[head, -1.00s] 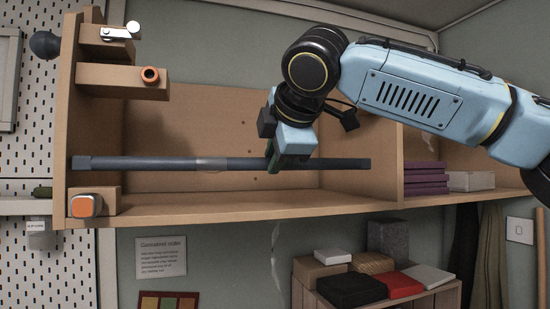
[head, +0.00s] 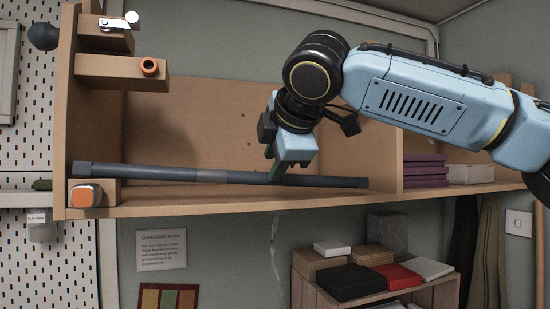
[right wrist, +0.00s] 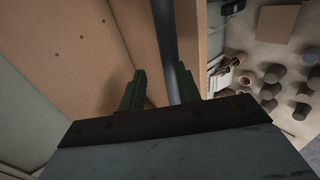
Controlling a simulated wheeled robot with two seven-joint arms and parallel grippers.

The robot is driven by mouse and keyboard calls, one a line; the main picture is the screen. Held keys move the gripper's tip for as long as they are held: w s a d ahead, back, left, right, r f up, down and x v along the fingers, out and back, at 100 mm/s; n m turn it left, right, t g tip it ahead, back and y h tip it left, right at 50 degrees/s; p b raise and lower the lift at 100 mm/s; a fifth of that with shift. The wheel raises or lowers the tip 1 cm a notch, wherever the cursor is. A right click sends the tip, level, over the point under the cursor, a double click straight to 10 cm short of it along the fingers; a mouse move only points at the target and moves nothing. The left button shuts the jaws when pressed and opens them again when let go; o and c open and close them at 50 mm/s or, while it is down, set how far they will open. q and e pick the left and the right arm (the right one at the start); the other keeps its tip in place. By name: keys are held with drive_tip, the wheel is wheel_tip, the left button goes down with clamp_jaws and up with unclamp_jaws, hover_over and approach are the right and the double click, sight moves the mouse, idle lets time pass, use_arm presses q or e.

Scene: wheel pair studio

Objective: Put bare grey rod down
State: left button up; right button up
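The bare grey rod (head: 135,172) is a long dark bar with a lighter band near its middle, seen in the head view low across the shelf (head: 240,203). It tilts slightly, its right end lower. Its left end is at the top of a small block with an orange-framed face (head: 86,194); I cannot tell whether they touch. My right gripper (head: 275,172) is at the rod, right of its middle. In the right wrist view the rod (right wrist: 168,40) runs between the spread fingers (right wrist: 177,88), with gaps visible beside it. My left gripper is not in view.
Two wooden blocks (head: 122,70) jut from the upright at the left, one with an orange ring (head: 149,66). Purple boards (head: 425,171) and a pale box (head: 470,173) fill the right bay. Several boxes (head: 350,282) stand below the shelf.

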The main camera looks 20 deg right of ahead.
drive_tip(key=shift+o, duration=0.6)
drive_tip(key=shift+r, duration=0.1)
